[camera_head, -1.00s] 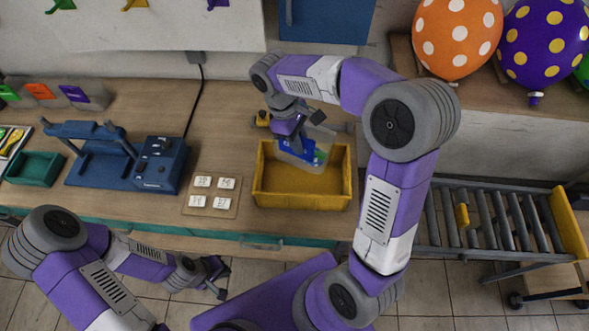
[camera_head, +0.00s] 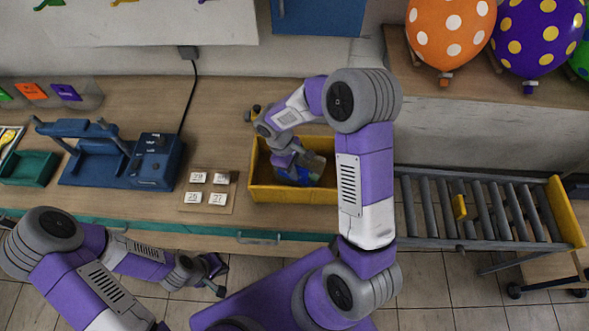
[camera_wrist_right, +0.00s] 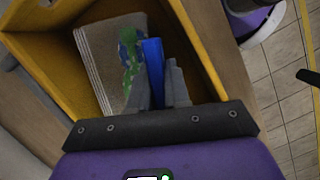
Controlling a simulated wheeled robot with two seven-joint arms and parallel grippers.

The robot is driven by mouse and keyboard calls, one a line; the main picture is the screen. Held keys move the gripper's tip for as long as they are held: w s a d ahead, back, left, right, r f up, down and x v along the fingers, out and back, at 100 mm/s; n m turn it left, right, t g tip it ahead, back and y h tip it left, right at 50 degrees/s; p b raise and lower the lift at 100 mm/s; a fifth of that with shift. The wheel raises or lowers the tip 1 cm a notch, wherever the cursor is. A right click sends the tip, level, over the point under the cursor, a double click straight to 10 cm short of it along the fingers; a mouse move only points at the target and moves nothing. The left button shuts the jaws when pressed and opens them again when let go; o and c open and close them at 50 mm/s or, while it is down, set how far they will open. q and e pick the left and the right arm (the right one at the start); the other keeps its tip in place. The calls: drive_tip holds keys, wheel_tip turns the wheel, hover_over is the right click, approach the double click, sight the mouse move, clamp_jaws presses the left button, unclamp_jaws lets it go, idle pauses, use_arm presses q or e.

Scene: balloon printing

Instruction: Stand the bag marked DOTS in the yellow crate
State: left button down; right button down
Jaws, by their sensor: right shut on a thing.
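The yellow crate (camera_head: 312,195) stands on the workbench, and its inner wall also shows in the right wrist view (camera_wrist_right: 45,75). My right gripper (camera_head: 302,163) reaches down into it. It is shut on a clear bag (camera_wrist_right: 102,62) with a blue top part and green and blue print. The bag is inside the crate walls, partly hidden by the fingers; in the head view its blue and green part (camera_head: 297,177) shows low in the crate. I cannot read any DOTS mark, nor tell whether the bag touches the crate floor. My left gripper (camera_head: 218,276) is open and empty in front of the bench.
A board with white labelled tiles (camera_head: 208,190) lies left of the crate. A blue press machine (camera_head: 125,160) and a green tray (camera_head: 28,168) stand further left. A roller conveyor (camera_head: 480,212) is at the right. Dotted balloons (camera_head: 450,35) sit at the back right.

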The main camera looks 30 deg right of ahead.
drive_tip(key=shift+f, duration=0.3)
drive_tip(key=shift+r, duration=0.1)
drive_tip(key=shift+f, duration=0.25)
drive_tip(key=c, duration=1.1)
unclamp_jaws()
drive_tip(key=shift+r, duration=0.1)
drive_tip(key=shift+r, duration=0.1)
